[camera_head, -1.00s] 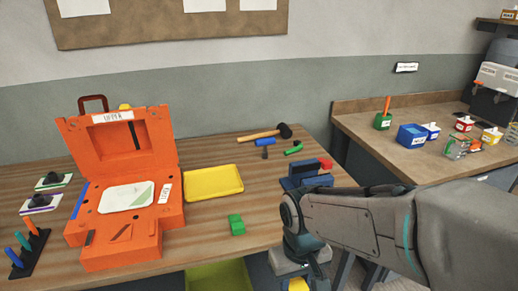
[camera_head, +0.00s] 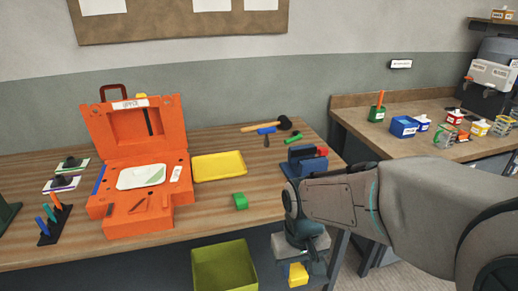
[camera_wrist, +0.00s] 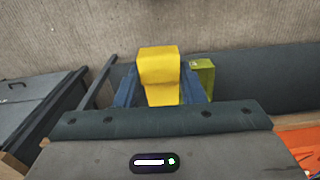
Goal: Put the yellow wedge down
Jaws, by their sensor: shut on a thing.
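The yellow wedge (camera_wrist: 159,66) is between the two blue fingers of my gripper (camera_wrist: 160,88) in the wrist view. My gripper (camera_head: 299,262) is shut on it. In the head view the yellow wedge (camera_head: 298,274) hangs low, in front of and below the table's front edge. It is to the right of the olive-green bin and apart from it. My forearm and wrist hide part of the table's right front corner.
The olive-green bin (camera_head: 222,266) stands below the front edge. Bare tabletop surrounds the green block.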

